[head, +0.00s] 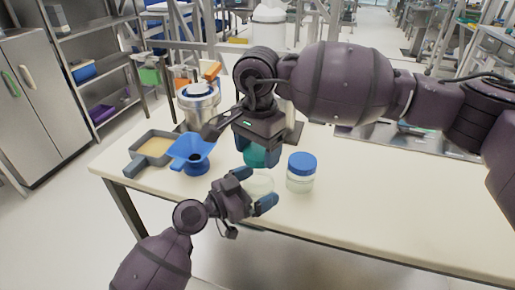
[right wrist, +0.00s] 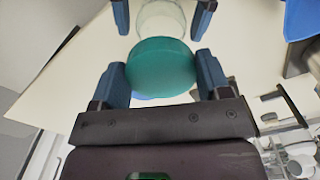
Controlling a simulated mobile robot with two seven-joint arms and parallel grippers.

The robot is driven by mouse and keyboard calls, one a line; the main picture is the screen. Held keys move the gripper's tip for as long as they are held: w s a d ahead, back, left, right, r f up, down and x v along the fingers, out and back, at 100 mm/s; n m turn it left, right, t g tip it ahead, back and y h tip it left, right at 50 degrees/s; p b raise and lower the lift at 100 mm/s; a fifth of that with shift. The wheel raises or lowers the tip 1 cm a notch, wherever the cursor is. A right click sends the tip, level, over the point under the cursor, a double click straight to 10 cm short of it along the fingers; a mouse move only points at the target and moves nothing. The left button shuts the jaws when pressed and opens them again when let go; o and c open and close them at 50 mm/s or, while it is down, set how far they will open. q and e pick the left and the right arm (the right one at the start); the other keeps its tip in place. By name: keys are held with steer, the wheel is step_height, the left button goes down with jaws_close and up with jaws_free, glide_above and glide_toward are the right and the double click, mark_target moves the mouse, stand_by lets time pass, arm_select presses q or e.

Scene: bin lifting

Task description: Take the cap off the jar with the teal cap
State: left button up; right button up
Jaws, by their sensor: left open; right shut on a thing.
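The teal cap (head: 254,156) is between the fingers of my right gripper (head: 257,150), which is shut on it. In the right wrist view the cap (right wrist: 162,66) sits between the blue fingers of the right gripper (right wrist: 161,80). The clear jar (head: 261,185) stands on the table below, nearer to me, and looks apart from the cap. Its round glass top shows in the right wrist view (right wrist: 161,17). My left gripper (head: 254,190) is open, with a finger on either side of the jar; whether they touch it is unclear.
A clear jar with a blue lid (head: 301,172) stands just right. A blue funnel (head: 190,150) on a stand and a grey scoop-like tray (head: 150,147) are at the left. A metal-lidded container (head: 199,104) stands behind them. The right side of the table (head: 400,200) is clear.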

mark_target(258, 153)
steer(key=shift+g, duration=0.3)
step_height(258, 153, down, 4)
steer(key=shift+w+f+b, duration=0.1)
steer(key=shift+w+b, duration=0.05)
steer(key=shift+b, duration=0.65)
arm_select(q)
steer(key=v, duration=1.2)
steer(key=shift+s+f, duration=0.1)
